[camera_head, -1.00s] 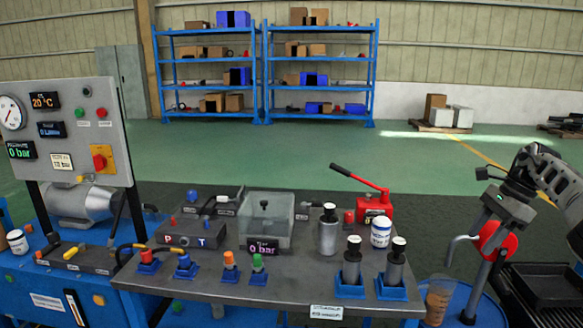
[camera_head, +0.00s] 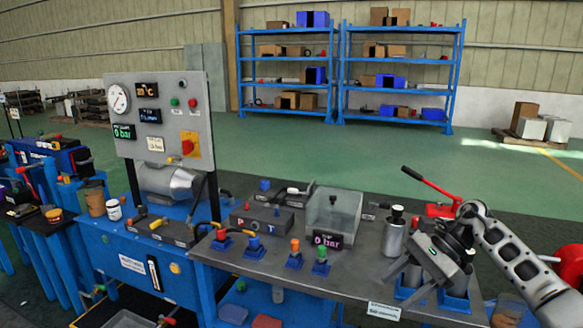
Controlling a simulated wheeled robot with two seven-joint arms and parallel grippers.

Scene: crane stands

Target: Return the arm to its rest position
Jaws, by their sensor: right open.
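My right arm comes in from the right edge in the head view. Its gripper (camera_head: 403,285) is open, with fingers pointing down and left over the right front part of the grey bench top (camera_head: 345,268). I see nothing between the fingers. The gripper covers most of the two blue holders (camera_head: 457,303) at that corner, and I cannot tell whether it touches them. A silver cylinder with a black and white top (camera_head: 395,238) stands upright just behind it. My left gripper is not in view.
A red hand pump (camera_head: 440,208) with a long lever stands behind my right gripper. A clear box (camera_head: 334,215) and colored fittings occupy the bench's middle. A gauge panel (camera_head: 160,120) rises at left. Blue shelves (camera_head: 290,65) stand far back across open green floor.

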